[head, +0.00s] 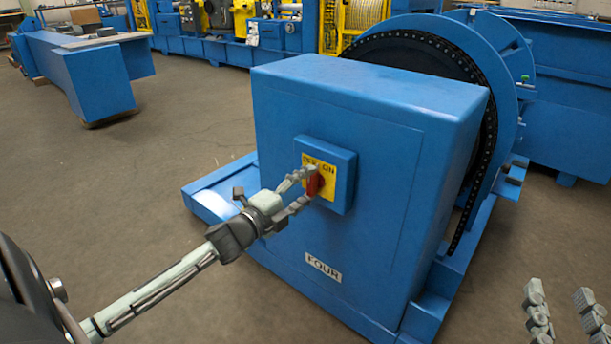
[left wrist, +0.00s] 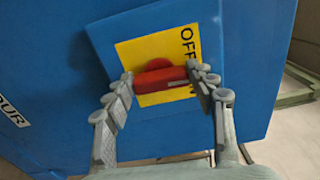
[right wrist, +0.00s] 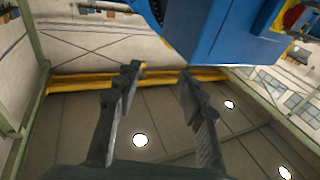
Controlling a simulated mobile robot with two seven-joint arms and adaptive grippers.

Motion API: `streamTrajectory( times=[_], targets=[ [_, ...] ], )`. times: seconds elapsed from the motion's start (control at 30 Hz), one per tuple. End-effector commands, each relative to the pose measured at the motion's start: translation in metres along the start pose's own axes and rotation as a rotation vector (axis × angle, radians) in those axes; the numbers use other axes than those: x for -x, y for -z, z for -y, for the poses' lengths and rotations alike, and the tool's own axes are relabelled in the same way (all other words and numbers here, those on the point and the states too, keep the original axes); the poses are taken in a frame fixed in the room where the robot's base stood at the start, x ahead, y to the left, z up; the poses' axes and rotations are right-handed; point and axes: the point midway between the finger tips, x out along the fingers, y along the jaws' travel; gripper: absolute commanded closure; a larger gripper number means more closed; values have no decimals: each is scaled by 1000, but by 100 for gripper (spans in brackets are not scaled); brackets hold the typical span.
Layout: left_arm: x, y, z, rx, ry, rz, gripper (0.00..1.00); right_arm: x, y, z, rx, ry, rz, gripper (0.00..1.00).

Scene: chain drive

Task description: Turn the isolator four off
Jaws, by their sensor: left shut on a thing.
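The isolator is a blue box (head: 341,160) with a yellow plate (head: 327,163) on the front of a blue cabinet marked FOUR. Its red handle (head: 313,184) stands roughly upright on the plate, its upper end near the ON lettering. My left gripper (head: 305,187) has its fingers on either side of this handle and is shut on it. The left wrist view shows the fingertips (left wrist: 162,76) at the two ends of the red handle (left wrist: 160,80); a finger partly hides the ON word. My right gripper (head: 560,295) is open and empty at the lower right.
The blue cabinet (head: 300,110) bears a FOUR label (head: 323,267). A large black chain wheel (head: 430,50) stands behind it, and a blue base rail (head: 430,310) runs along its right. Open floor (head: 150,200) lies to the left, with a blue beam (head: 100,80) further back.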

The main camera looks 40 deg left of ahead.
Motion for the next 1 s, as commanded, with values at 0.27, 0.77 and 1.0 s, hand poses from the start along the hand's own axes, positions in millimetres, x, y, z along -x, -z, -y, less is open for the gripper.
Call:
streamTrajectory(
  times=[0.27,0.77,1.0],
  targets=[
    [0,0,3,205,-1,2,73,39,-100,-56,73,-111,556,60],
    [0,0,0,528,0,2,73,209,-171,-131,73,-337,1375,60],
    [0,0,-1,645,0,2,73,209,-198,-135,60,-330,1414,60]
  ],
)
